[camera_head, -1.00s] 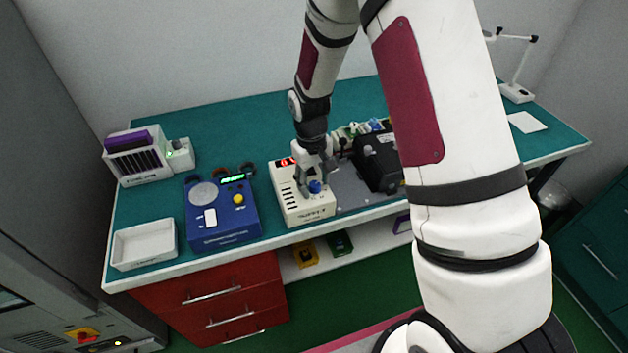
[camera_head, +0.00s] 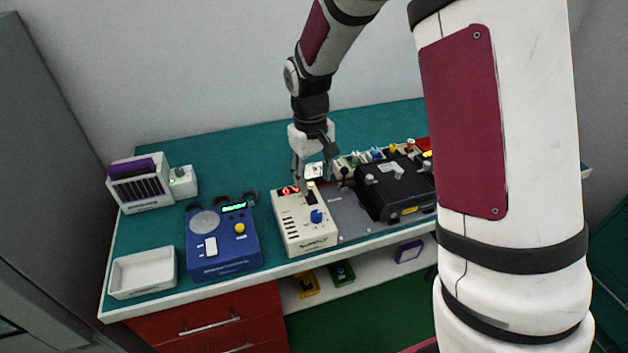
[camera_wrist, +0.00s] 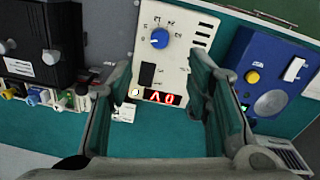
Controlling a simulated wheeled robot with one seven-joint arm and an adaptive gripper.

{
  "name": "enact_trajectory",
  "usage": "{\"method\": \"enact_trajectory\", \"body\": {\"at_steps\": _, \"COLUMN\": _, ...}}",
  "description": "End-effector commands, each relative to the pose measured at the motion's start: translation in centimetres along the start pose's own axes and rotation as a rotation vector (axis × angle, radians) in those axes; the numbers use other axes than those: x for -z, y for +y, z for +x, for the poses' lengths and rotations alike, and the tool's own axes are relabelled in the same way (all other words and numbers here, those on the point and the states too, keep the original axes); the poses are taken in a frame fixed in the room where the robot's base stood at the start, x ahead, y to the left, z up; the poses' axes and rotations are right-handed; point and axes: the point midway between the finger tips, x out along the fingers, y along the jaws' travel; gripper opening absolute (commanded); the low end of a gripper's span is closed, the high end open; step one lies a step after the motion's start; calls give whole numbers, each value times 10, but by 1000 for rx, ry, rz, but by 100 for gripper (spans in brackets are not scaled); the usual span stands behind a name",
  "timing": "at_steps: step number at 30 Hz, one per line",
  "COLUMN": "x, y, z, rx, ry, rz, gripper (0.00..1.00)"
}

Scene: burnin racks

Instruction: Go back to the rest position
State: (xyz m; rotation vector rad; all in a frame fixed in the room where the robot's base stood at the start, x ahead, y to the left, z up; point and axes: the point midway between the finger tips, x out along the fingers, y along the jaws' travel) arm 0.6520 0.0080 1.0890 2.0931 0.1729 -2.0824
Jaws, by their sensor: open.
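My gripper (camera_head: 313,170) is open and empty, above the far end of the cream supply box (camera_head: 305,225) on the teal bench. In the wrist view my two fingers (camera_wrist: 165,115) stand apart, with the supply box (camera_wrist: 172,55) beyond and between them. The supply box has a blue knob (camera_head: 316,216), a black switch and a lit red display (camera_wrist: 160,96). The knob also shows in the wrist view (camera_wrist: 159,38), clear of the fingers. My white arm hides the bench's right part in the head view.
A blue device (camera_head: 222,240) stands left of the supply box, with a white tray (camera_head: 142,273) and a slotted rack (camera_head: 140,188) further left. A black unit (camera_head: 395,190) stands to the right, with several coloured connectors behind it. The bench's back left is clear.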

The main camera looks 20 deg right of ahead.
Motion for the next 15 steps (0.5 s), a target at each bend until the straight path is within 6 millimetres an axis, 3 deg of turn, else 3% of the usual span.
{"method": "enact_trajectory", "body": {"at_steps": 11, "x": 0, "y": 0, "z": -2, "rx": 0, "ry": 3, "rz": 1, "gripper": 45}}
{"method": "enact_trajectory", "body": {"at_steps": 15, "x": -8, "y": 0, "z": -24, "rx": -5, "ry": 30, "rz": 13, "gripper": 45}}
